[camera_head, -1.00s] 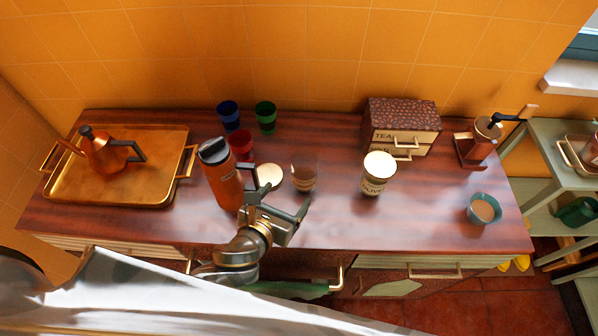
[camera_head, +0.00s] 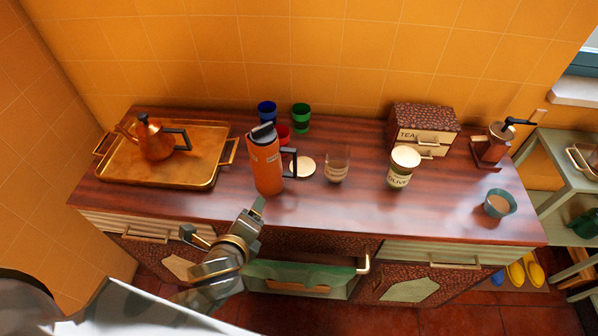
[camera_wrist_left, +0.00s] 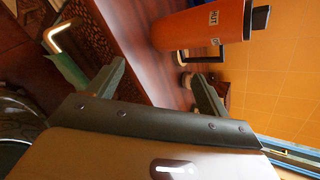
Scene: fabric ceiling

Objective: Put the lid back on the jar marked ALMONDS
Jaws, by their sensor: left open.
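An open glass jar (camera_head: 337,168) with a pale label stands on the wooden counter; its lettering is too small to read. A round cream lid (camera_head: 302,167) lies flat on the counter just left of it. A lidded jar marked OLIVES (camera_head: 400,170) stands further right. My left gripper (camera_head: 223,217) is open and empty at the counter's front edge, left of and nearer than the lid and jar. In the left wrist view its two fingers (camera_wrist_left: 160,75) are apart with nothing between them. My right gripper is in neither view.
An orange flask (camera_head: 266,165) stands between my left gripper and the lid. Red, blue and green cups (camera_head: 301,118) stand behind it. A brass tray (camera_head: 120,170) with a copper pot is at left. A TEA drawer box (camera_head: 422,115), grinder (camera_head: 490,147) and teal bowl (camera_head: 500,204) are at right.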

